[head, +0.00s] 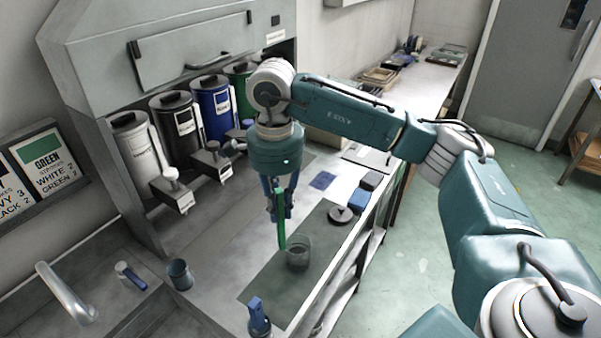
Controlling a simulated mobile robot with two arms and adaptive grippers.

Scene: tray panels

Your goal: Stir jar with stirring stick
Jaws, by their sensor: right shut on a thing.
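A clear, greyish jar (299,262) stands upright on the dark mat of the counter. My right gripper (280,212) points down above and just left of the jar. It is shut on a green stirring stick (281,236), which hangs nearly upright. The stick's lower end shows beside the jar's left rim; I cannot tell whether it is outside the jar or behind it.
A dark round lid (342,214) lies on the mat (262,286) behind the jar. A blue-topped item (258,316) stands at the front. A grey cup (180,274) is near the sink tap (66,294). Paint dispensers (212,108) line the back left.

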